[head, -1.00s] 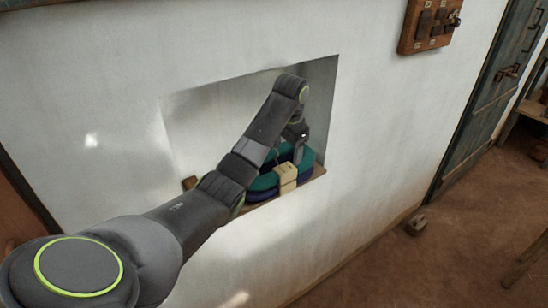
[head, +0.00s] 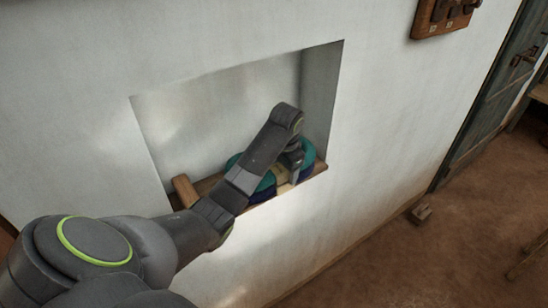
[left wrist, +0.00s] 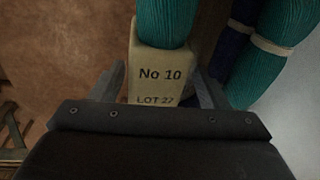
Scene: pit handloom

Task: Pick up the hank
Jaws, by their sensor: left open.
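The hank of teal yarn (head: 308,152) lies on the wooden ledge of a wall niche, with dark blue yarn beneath it. My right gripper is not in view.
The niche has a wooden ledge (head: 318,169) and a right side wall (head: 320,105) close to the hank. A wooden piece (head: 185,191) lies at the ledge's left end. A wooden panel (head: 437,14) hangs upper right. The earthen floor (head: 440,250) below is mostly clear.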

